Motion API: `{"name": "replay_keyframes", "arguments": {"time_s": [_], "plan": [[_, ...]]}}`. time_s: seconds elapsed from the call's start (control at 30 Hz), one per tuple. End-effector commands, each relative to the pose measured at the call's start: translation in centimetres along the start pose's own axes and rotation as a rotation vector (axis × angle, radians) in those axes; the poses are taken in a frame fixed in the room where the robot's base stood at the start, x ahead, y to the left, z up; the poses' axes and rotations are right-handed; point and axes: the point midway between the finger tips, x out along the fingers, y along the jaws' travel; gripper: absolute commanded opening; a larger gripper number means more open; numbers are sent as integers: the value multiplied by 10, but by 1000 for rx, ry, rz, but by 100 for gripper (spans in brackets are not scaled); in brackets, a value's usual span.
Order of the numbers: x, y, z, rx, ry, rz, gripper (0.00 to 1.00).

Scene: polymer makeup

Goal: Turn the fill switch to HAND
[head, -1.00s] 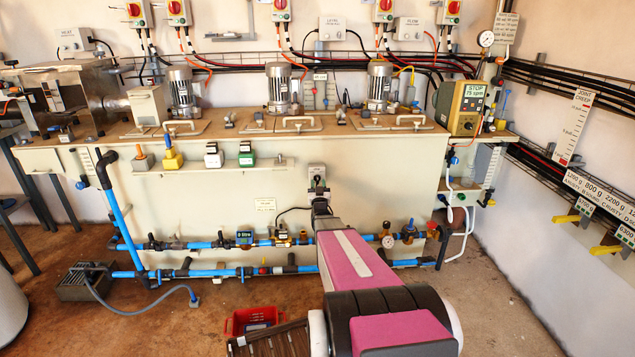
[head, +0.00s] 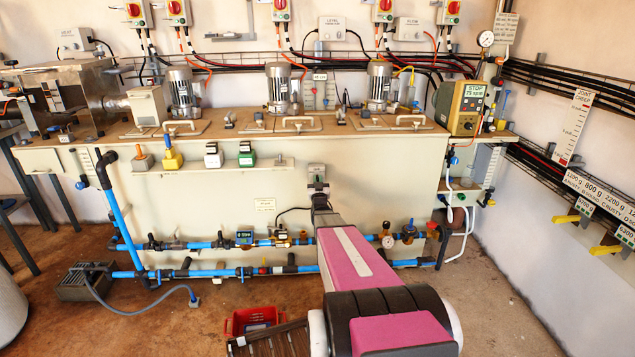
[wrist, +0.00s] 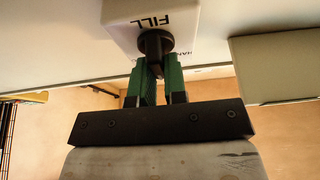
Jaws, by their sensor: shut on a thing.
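The fill switch is a small pale box (wrist: 180,15) with an upside-down FILL label and a dark knob (wrist: 155,43) in the wrist view. Part of a second label, reading "HAN", shows beside the knob. In the head view the switch box (head: 317,169) is on the front of the big cream tank. My gripper (wrist: 157,63) has its green fingers on either side of the knob, shut on it. In the head view my gripper (head: 319,188) is small and largely hidden by my wrist. I cannot tell which way the knob points.
A cream panel (wrist: 278,65) stands close beside the switch in the wrist view. Blue pipes with valves (head: 205,245) run low along the tank (head: 215,210). A red crate (head: 255,318) is on the floor. Open floor lies to the right.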

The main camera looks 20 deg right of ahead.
Motion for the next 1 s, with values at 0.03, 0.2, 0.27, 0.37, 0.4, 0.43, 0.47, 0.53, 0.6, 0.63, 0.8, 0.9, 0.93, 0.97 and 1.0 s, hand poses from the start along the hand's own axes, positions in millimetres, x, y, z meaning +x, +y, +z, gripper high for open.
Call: {"name": "replay_keyframes", "arguments": {"time_s": [0.03, 0.2, 0.27, 0.37, 0.4, 0.43, 0.47, 0.53, 0.6, 0.63, 0.8, 0.9, 0.93, 0.97, 1.0], "plan": [[0, 0, 0, -10, 0, -3, 0], [0, 0, 0, -73, 0, -30, 0], [0, -1, 0, -107, 0, -44, 0], [0, -1, 0, -177, 0, -74, 0], [0, -1, 0, -209, 0, -86, 0], [0, -2, 0, -234, 0, -97, 0], [0, -2, 0, -258, 0, -107, 0], [-1, -2, 0, -318, 0, -132, 0], [-1, -2, 1, -378, -1, -156, 0], [-1, -2, 1, -404, -1, -166, 0], [-1, -4, 1, -539, 0, -223, 0], [-2, -5, 2, -609, -1, -252, 0], [-2, -5, 2, -627, -2, -260, 0], [-2, -5, 2, -646, -2, -268, 0], [-2, -5, 2, -669, -2, -277, 0]]}}
